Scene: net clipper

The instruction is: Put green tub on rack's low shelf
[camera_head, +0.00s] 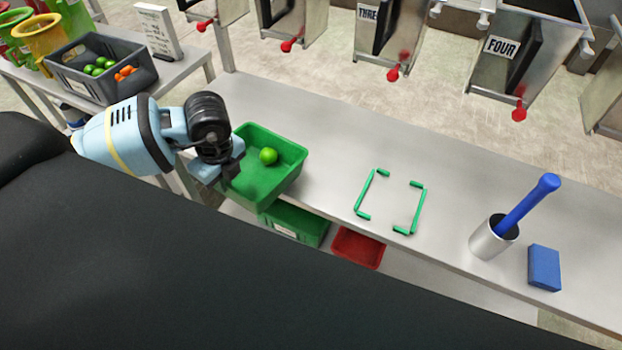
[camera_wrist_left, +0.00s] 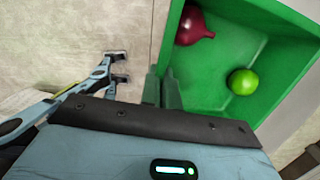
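The green tub (camera_head: 285,152) is at the front edge of the metal table, part of it out past that edge. A lime (camera_head: 268,155) lies in it; the left wrist view also shows a dark red, onion-like thing (camera_wrist_left: 194,25). My left gripper (camera_head: 228,172) is at the tub's left side. In the left wrist view its fingers (camera_wrist_left: 161,90) are close together, one each side of the tub's wall. My right gripper (camera_wrist_left: 118,67) shows in that view, fingers apart and empty, over the floor. I cannot make out which shelf is the rack's low shelf.
Below the table edge are a labelled green tub (camera_head: 296,224) and a red tub (camera_head: 358,248). Green corner marks (camera_head: 415,208) frame a bare patch of table. A steel cup (camera_head: 493,238) with a blue-handled tool and a blue block (camera_head: 544,268) stand right. A grey crate (camera_head: 75,88) stands left.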

